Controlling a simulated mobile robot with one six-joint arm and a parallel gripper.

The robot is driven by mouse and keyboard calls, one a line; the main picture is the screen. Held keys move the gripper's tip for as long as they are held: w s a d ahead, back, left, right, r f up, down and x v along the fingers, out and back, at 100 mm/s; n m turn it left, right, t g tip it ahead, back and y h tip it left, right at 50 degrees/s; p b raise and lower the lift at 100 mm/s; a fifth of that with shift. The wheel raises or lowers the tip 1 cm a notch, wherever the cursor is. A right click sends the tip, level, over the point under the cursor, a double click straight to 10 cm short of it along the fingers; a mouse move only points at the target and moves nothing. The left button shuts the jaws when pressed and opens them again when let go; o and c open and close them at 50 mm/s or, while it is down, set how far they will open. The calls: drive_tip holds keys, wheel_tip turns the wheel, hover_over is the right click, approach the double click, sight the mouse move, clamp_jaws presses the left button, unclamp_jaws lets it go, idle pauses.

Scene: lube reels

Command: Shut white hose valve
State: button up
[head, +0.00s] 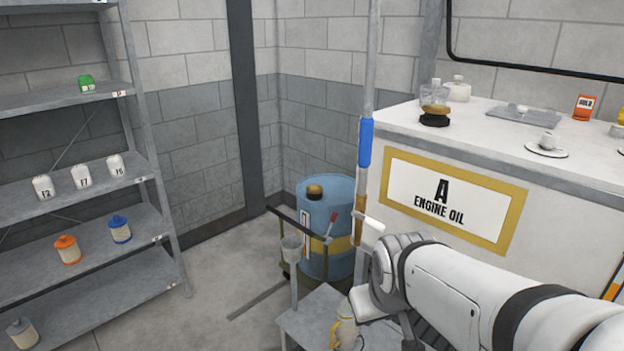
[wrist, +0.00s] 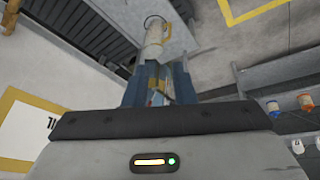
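A vertical hose line (head: 369,60) with a blue sleeve (head: 365,142) runs down in front of the white cabinet in the head view. Below the sleeve is a brass-coloured section (head: 360,203) with a short white lever (head: 368,221), which looks like the white hose valve. The lever sticks out roughly sideways. My arm reaches in from the right, and its wrist is just below and right of the lever. In the wrist view my gripper (wrist: 157,82) has its blue fingers apart. Tan and pale parts show between them; I cannot tell whether the fingers touch anything.
A blue drum (head: 328,212) stands behind the hose line. A pale jug (head: 345,328) sits on a low grey stand (head: 310,322). The cabinet's engine oil sign (head: 450,198) is close to my arm. Shelves (head: 80,100) stand left; floor between is mostly clear.

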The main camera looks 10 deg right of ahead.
drive_tip(key=o, duration=0.3)
drive_tip(key=w+d+f+n+t+b, duration=0.1)
drive_tip(key=w, duration=0.3)
drive_tip(key=w+d+f+n+t+b, duration=0.1)
drive_tip(key=w+d+t+b, duration=0.1)
drive_tip(key=w, duration=0.1)
drive_tip(key=w+d+f+n+t+h+b, duration=0.1)
drive_tip(key=w+d+n+t, duration=0.1)
drive_tip(key=w, duration=0.2)
drive_tip(key=shift+w+d+b, duration=0.1)
drive_tip(key=shift+w+b, duration=0.2)
drive_tip(key=shift+b, duration=0.05)
drive_tip(key=shift+o, duration=0.2)
drive_tip(key=n+t+y+b, duration=0.2)
drive_tip(key=n+t+b, duration=0.4)
drive_tip(key=n+t, duration=0.15)
approach(372, 221)
wheel_tip(372, 221, down, 3)
drive_tip(key=w+d, duration=0.1)
drive_tip(key=w, duration=0.2)
drive_tip(key=shift+w+r+n+t+y+b, duration=0.2)
drive_tip(key=shift+w+r+n+t+b, duration=0.15)
drive_tip(key=shift+n, duration=0.25)
drive_tip(key=shift+w+r+n+t+y+b, duration=0.15)
drive_tip(key=shift+w+n+y+b, duration=0.1)
drive_tip(key=shift+w+n, duration=0.3)
drive_tip(key=w, duration=0.7)
drive_tip(key=shift+a, duration=0.15)
drive_tip(key=shift+c, duration=0.2)
